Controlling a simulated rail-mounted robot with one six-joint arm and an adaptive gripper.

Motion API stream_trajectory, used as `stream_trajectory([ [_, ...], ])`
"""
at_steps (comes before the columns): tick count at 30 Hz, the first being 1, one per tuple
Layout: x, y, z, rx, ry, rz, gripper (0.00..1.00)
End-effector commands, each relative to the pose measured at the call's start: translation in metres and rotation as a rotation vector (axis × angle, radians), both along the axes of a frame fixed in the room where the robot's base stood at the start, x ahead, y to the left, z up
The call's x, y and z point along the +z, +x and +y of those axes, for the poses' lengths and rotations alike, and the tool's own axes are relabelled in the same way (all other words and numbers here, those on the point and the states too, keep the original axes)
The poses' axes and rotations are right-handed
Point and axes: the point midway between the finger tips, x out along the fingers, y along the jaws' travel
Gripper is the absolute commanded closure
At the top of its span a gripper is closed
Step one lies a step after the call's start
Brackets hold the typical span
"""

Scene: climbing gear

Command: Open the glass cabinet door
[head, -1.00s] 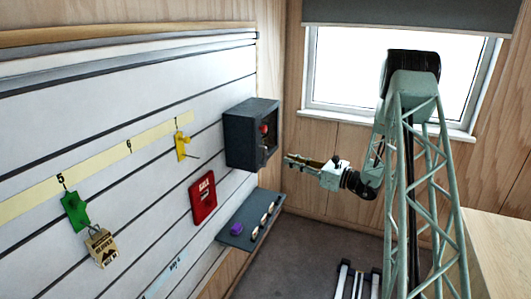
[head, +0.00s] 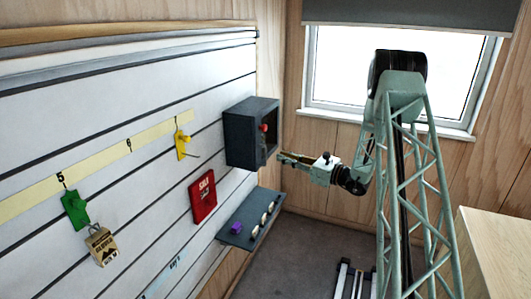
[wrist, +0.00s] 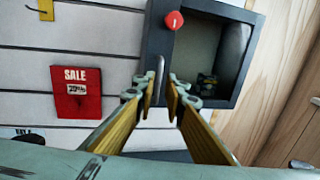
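The dark grey cabinet (head: 243,137) hangs on the slatted wall, and its front shows in the wrist view (wrist: 156,42). Its glazed front looks closed; the clear pane is hard to make out. A slim upright metal handle (wrist: 160,72) is at the front's left side in the wrist view. My gripper (head: 281,157) is just in front of the cabinet's lower part. In the wrist view its two yellow fingers (wrist: 164,92) are apart, with the handle's lower end near the gap between the tips. I cannot tell whether they touch it.
A red round tag (wrist: 173,20) and a small dark item (wrist: 207,80) show at the cabinet. A red SALE box (head: 202,197) hangs lower left. A shelf (head: 232,240) with small items sits below. The wooden wall is right of the cabinet.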

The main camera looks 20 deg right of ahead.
Motion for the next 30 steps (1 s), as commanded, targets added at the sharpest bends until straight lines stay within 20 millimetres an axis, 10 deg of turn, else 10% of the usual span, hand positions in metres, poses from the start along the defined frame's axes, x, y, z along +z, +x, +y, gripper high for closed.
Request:
stream_trajectory([
  [30,-0.001,0.086,0.05,-0.001,0.0,0.001,0.89],
])
